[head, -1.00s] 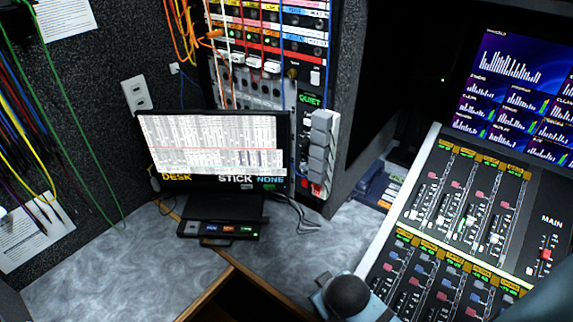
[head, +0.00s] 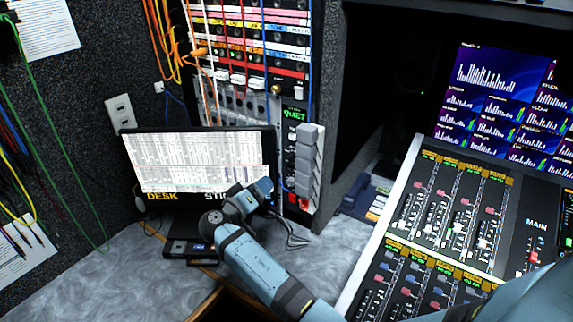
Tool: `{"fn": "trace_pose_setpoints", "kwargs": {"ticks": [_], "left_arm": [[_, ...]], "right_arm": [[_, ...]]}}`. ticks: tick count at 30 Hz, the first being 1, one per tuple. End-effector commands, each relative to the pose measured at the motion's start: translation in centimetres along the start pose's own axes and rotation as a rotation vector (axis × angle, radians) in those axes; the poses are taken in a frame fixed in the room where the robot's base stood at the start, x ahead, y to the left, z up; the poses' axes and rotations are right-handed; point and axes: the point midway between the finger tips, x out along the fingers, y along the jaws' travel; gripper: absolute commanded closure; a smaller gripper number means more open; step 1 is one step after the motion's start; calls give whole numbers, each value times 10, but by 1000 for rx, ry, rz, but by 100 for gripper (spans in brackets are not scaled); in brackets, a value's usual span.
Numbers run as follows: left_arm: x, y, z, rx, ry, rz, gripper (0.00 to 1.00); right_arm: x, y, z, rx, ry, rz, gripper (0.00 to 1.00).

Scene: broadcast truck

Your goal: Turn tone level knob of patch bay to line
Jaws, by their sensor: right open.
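The patch bay (head: 240,42) stands upright in the rack at the back, with rows of coloured label strips and plugged cables. A small gold-coloured knob (head: 277,89) shows at its lower right; its label and pointer are too small to read, so I cannot tell its setting or whether it is the tone level knob. My right gripper (head: 265,187) is in front of the monitor's lower right corner, below and apart from the knob. It is open, and its fingers are small and hard to make out. My left gripper is not in view.
A monitor (head: 190,160) stands on the grey desk (head: 85,290) below the patch bay. A grey block column (head: 309,165) is right of it. A mixing console (head: 440,205) fills the right. Cables hang across the patch bay front.

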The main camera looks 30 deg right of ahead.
Motion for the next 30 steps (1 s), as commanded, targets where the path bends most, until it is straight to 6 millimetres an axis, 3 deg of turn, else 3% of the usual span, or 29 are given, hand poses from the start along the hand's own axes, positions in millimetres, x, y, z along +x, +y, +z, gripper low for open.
{"fn": "trace_pose_setpoints", "kwargs": {"ticks": [18, 24, 30], "left_arm": [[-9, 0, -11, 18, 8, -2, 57], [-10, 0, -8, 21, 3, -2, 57], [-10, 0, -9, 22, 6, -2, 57]], "right_arm": [[115, 1, 0, -3, -2, 0, 46], [131, 0, 2, -1, -3, -1, 46], [133, 0, 2, -1, -3, -2, 46]]}}
